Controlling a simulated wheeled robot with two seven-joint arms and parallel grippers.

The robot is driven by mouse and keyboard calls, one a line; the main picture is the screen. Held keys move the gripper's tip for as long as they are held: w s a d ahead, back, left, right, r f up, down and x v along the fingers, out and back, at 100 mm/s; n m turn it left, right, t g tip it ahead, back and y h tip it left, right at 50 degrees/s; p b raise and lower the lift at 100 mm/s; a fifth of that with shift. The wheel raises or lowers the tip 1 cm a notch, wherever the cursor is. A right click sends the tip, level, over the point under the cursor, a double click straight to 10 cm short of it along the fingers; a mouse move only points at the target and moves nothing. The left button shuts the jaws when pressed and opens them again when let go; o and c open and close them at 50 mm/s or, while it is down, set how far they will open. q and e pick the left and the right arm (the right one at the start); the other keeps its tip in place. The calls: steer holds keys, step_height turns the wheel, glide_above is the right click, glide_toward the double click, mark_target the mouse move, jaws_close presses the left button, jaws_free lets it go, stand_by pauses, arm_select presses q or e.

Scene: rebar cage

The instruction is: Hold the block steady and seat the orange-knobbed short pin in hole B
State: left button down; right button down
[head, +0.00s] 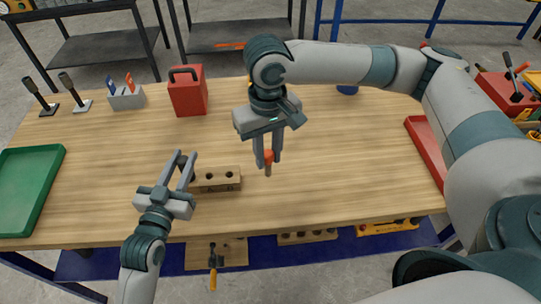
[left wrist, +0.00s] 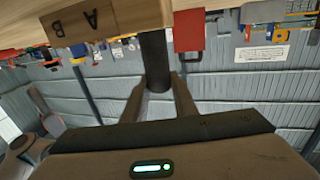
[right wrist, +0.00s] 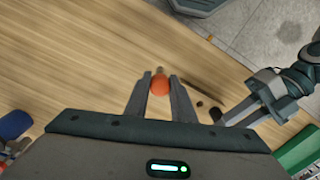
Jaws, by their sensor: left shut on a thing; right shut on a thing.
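The wooden block (head: 221,187) lies near the table's front edge, with dark holes in it. In the left wrist view the block (left wrist: 112,22) shows the letters A and B on one face. My left gripper (head: 184,163) is at the block's left end, shut on a dark post (left wrist: 154,62) beside the lettered face. How the post joins the block is hard to see. My right gripper (head: 268,150) is shut on the orange-knobbed pin (head: 268,162), which points down, right of the block. Its orange knob (right wrist: 160,86) shows between the fingers in the right wrist view.
A red box (head: 188,95) and a small holder (head: 127,98) stand at the back left. A green tray (head: 28,185) is at the left edge, a red tray (head: 425,145) at the right. The table (head: 340,180) right of the pin is clear.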

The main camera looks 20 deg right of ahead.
steer(key=w+a+r+n, duration=0.2)
steer(key=w+a, duration=0.5)
steer(key=a, duration=0.1)
steer(key=shift+w, duration=0.35)
steer(key=shift+a, duration=0.1)
steer(key=shift+f, duration=2.85)
steer(key=shift+f, duration=2.15)
steer(key=c, duration=1.4)
jaws_free()
steer(key=shift+c, duration=0.2)
step_height(320, 180, up, 12)
